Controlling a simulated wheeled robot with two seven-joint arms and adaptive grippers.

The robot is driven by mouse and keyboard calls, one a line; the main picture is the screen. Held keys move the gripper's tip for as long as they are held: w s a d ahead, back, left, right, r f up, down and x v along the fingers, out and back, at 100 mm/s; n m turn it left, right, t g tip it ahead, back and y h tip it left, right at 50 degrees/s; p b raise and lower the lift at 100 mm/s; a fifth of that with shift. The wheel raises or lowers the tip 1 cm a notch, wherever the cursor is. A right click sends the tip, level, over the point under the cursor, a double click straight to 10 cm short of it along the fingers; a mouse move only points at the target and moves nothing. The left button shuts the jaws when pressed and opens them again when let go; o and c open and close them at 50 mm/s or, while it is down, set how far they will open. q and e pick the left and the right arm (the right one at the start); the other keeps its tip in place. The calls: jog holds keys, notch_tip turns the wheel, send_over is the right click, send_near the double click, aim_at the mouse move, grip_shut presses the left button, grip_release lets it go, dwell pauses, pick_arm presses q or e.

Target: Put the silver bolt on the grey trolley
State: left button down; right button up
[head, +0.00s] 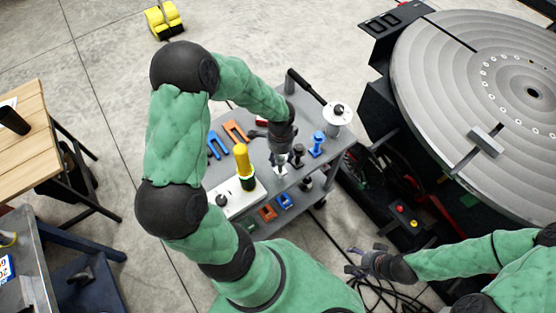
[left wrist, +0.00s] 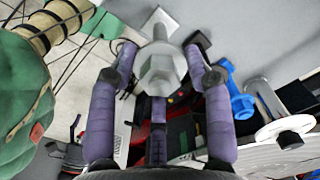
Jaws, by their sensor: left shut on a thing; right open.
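The silver bolt (left wrist: 159,70) is between the purple-padded fingers of my left gripper (left wrist: 158,85) in the left wrist view, with its hexagonal part facing the camera and a square plate beyond. In the head view my left gripper (head: 281,150) is shut on the bolt (head: 280,170) over the grey trolley (head: 336,148). The fingers partly hide the bolt there, and I cannot tell whether it touches the trolley top. My right gripper (head: 366,262) is open and empty, low to the right of the trolley.
On the trolley stand a blue bolt (head: 317,143), a black bolt (head: 298,156), a yellow-topped tool (head: 242,160), blue and orange forked clamps (head: 235,132) and a white cylinder (head: 338,112). A large round positioner table (head: 430,75) is at the right. A wooden table (head: 25,150) is at the left.

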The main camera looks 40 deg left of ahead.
pick_arm(q)
jog(key=shift+s+a+f, duration=0.15)
jog(key=shift+a+f, duration=0.25)
notch_tip(320, 180, down, 3)
jog(key=shift+f, duration=0.1)
jog(key=c, duration=0.5)
grip_release()
jog(key=shift+f, duration=0.1)
jog(key=shift+c, duration=0.2)
jog(key=shift+r, duration=0.25)
notch_tip(320, 180, up, 12)
jog(key=shift+f+p, duration=0.15)
jog(key=shift+p, duration=0.3)
